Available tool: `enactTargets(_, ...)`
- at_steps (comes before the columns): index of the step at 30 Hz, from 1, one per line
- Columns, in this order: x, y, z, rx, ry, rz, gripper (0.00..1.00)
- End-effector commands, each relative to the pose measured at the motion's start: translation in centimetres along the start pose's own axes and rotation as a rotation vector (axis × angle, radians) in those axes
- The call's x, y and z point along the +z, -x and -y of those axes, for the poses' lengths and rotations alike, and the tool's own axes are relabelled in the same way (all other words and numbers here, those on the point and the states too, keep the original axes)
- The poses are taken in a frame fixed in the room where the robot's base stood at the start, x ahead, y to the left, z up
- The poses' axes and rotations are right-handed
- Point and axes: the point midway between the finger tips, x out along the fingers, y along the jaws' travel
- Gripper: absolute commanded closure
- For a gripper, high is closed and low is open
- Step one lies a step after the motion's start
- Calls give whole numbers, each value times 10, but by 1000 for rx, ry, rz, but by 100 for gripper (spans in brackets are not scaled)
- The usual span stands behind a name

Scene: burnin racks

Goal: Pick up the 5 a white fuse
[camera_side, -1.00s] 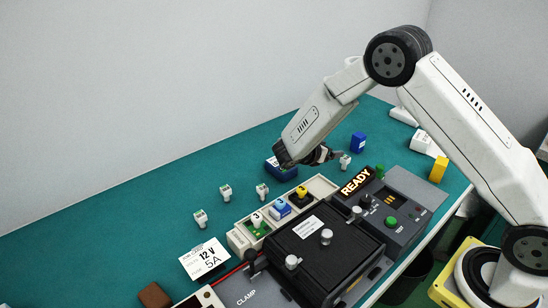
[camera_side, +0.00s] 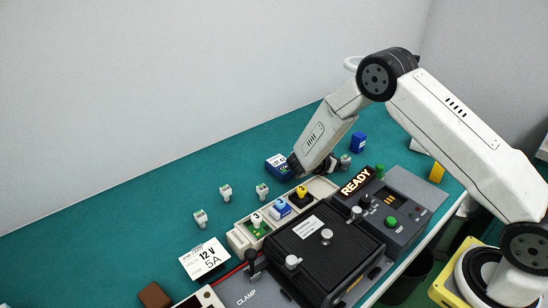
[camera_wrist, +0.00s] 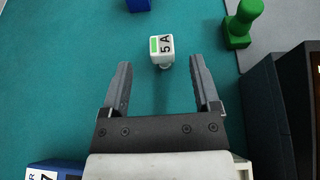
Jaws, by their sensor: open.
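The white 5 A fuse (camera_wrist: 162,48) stands on the green mat in the wrist view, with a green mark and "5 A" on its top. My gripper (camera_wrist: 160,72) is open and empty, its two fingers pointing toward the fuse, which lies just past the fingertips and roughly between their lines. In the side view a small fuse (camera_side: 345,161) shows right beside my gripper (camera_side: 332,166), which is low over the mat. Whether the fingers touch it cannot be told there.
A green knob-shaped piece (camera_wrist: 243,24) stands right of the fuse. A blue box (camera_side: 279,165) sits left of my gripper and a blue block (camera_side: 358,142) behind it. The tray (camera_side: 322,187) with several coloured fuses and the READY panel (camera_side: 356,182) lie in front. Several white fuses stand left.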

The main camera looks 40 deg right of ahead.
Motion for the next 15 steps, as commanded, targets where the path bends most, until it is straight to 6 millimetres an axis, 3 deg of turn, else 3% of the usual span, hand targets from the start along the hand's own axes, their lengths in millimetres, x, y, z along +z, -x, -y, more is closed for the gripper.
enactTargets(4,0,-14,0,-2,0,0,21)
enactTargets(15,0,-21,0,0,1,0,21)
